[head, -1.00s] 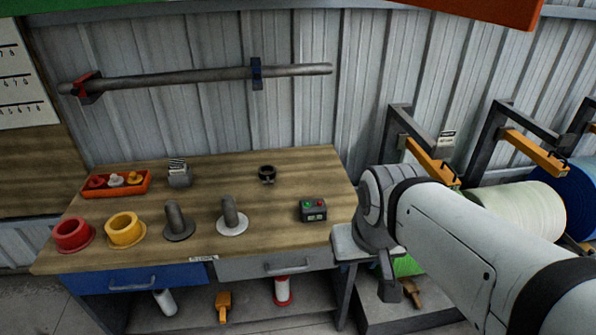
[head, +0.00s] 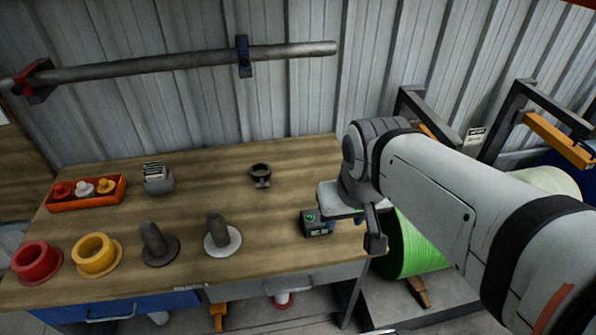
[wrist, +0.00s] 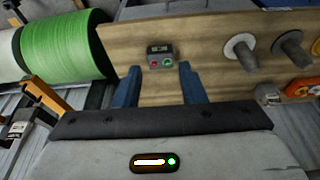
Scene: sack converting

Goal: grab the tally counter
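The tally counter appears to be the small dark box (head: 316,222) with a display and a green and a red button, near the right end of the bench top. It also shows in the wrist view (wrist: 160,57), upright on the wood, beyond the fingertips and roughly between them. My gripper (wrist: 159,76) has two blue fingers spread apart with nothing between them. In the head view my arm comes in from the right, and its end partly covers the bench's right edge beside the counter. The fingertips are hard to make out there.
The wooden bench (head: 215,262) also holds a dark ring-shaped item (head: 260,174), two upright posts on round bases (head: 222,236) (head: 158,245), yellow (head: 96,254) and red (head: 38,262) flanged pieces, a card holder (head: 157,179) and an orange tray (head: 88,203). A green roll (head: 420,252) stands right of the bench.

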